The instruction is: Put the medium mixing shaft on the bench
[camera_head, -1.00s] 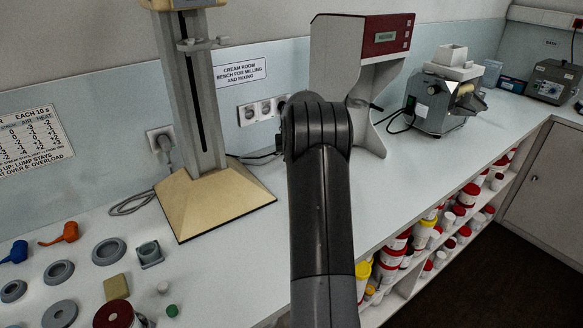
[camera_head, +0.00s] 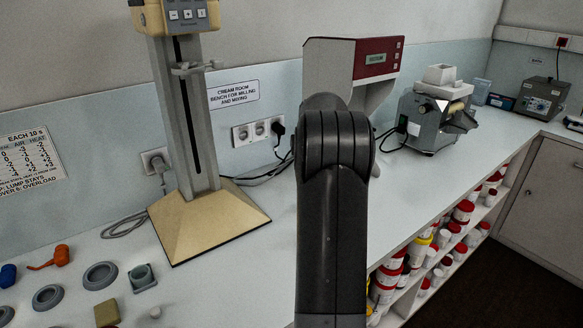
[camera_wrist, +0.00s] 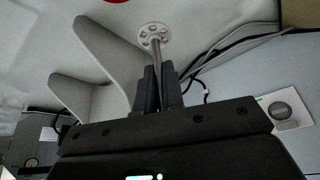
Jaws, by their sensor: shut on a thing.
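My gripper (camera_wrist: 159,88) is in the wrist view, its dark fingers shut on the thin metal mixing shaft (camera_wrist: 157,58). A round pale disc with several holes (camera_wrist: 154,36) is at the shaft's far end, clear of the fingers. The shaft's other end is hidden between the fingers and the gripper body. I cannot tell its size against other shafts. In the head view my arm hides the gripper and the shaft. The bench (camera_head: 235,285) is a long pale top running from the lower left to the back right.
A mixer stand (camera_head: 205,220) is on the bench at left. A red-and-grey machine (camera_head: 375,65) stands behind my arm, with a roller mill (camera_head: 428,125) and a control box (camera_head: 543,98) farther right. Small rings and parts (camera_head: 100,275) lie at lower left. Shelves of tubs (camera_head: 463,212) are below.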

